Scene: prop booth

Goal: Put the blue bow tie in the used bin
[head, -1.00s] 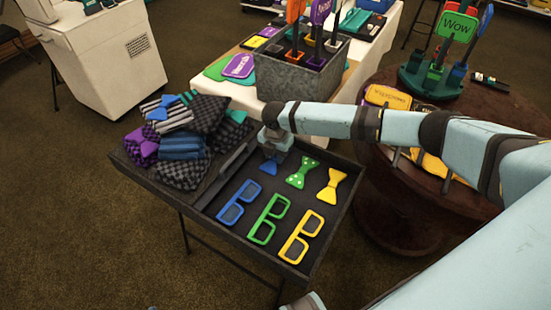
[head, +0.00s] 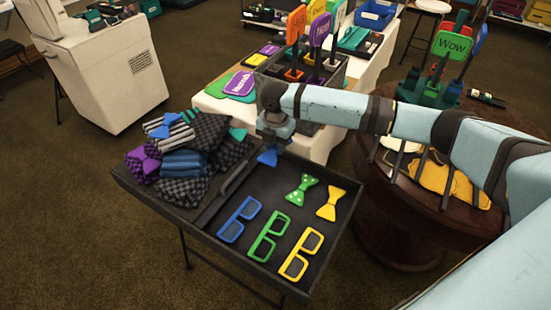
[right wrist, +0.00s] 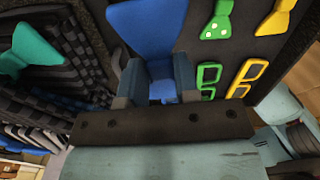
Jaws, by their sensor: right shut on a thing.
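The blue bow tie (head: 268,158) is in my right gripper (head: 274,146), above the back edge of the dark tray (head: 292,273). In the right wrist view the blue bow tie (right wrist: 143,28) sits between the two fingers of my right gripper (right wrist: 157,82), which are shut on it. Part of it is hidden by the gripper. No bin with a readable "used" label shows, so I cannot tell which container is the used bin. My left gripper is not in view.
The tray holds a green bow tie (head: 302,190), a yellow bow tie (head: 333,203) and blue, green and yellow glasses (head: 301,254). A cloth heap (head: 184,162) fills its left side. Behind stands a grey box (head: 330,75) of paddles; a round table (head: 405,235) stands right.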

